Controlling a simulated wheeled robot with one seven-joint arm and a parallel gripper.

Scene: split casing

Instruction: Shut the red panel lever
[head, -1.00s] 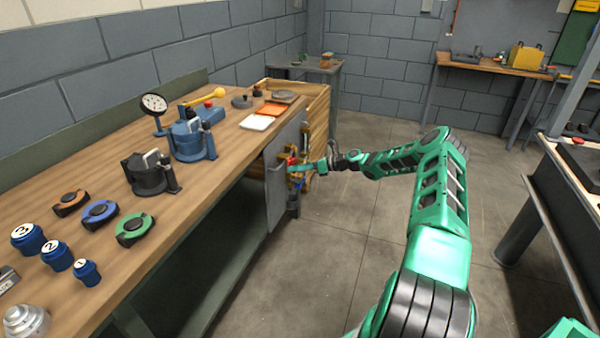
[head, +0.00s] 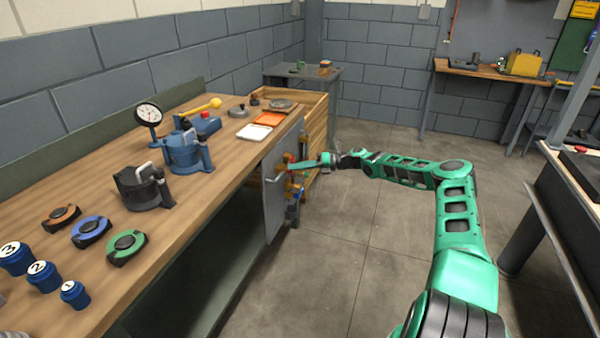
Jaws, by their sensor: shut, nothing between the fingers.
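The grey panel (head: 272,200) stands upright at the far end of the workbench's front side. Small coloured levers or handles sit along its right side. A small red part (head: 288,158), likely the red lever, shows near the top of that side. Its exact position is too small and too covered to tell. My gripper (head: 294,166) points left at the panel with its green fingers shut and empty. The fingertips overlap the area just by the red part. I cannot tell whether they touch it.
The wooden workbench (head: 215,185) carries blue and black clamped pots, a dial gauge, coloured rings and numbered blue weights. An open wooden crate-like side (head: 316,125) stands behind the panel. A second bench (head: 580,185) is at the right. The floor between (head: 370,260) is clear.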

